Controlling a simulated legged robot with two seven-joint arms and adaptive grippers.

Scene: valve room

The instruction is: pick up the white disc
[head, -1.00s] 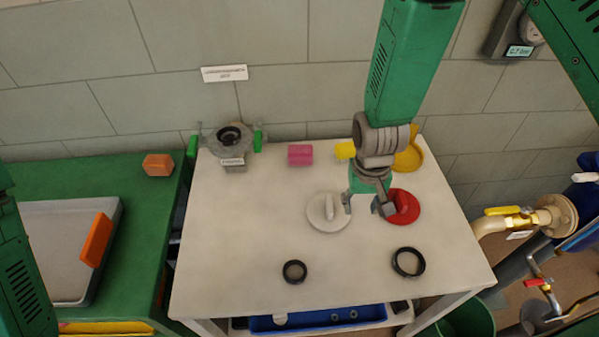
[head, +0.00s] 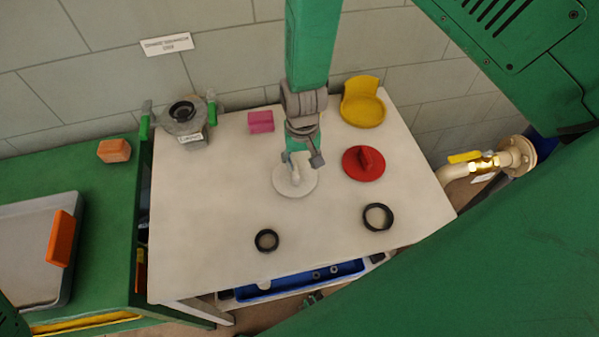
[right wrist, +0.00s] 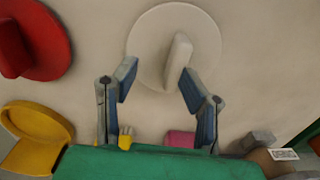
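The white disc (head: 300,184) lies flat on the pale table, with a raised bar handle across its top. In the right wrist view the disc (right wrist: 148,45) sits just beyond my fingertips, with its handle (right wrist: 178,60) upright on it. My right gripper (head: 302,162) is above the disc and partly hides it. The right wrist view shows its two fingers (right wrist: 158,76) spread apart with nothing between them, the handle nearer the right finger. Whether a finger touches the disc is unclear. My left gripper is out of view.
A red disc (head: 358,166) lies right of the white one, a yellow holder (head: 363,110) behind it. A pink block (head: 261,122) and a grey valve part (head: 184,128) stand at the back. Two black rings (head: 378,217) lie in front. The table's left middle is clear.

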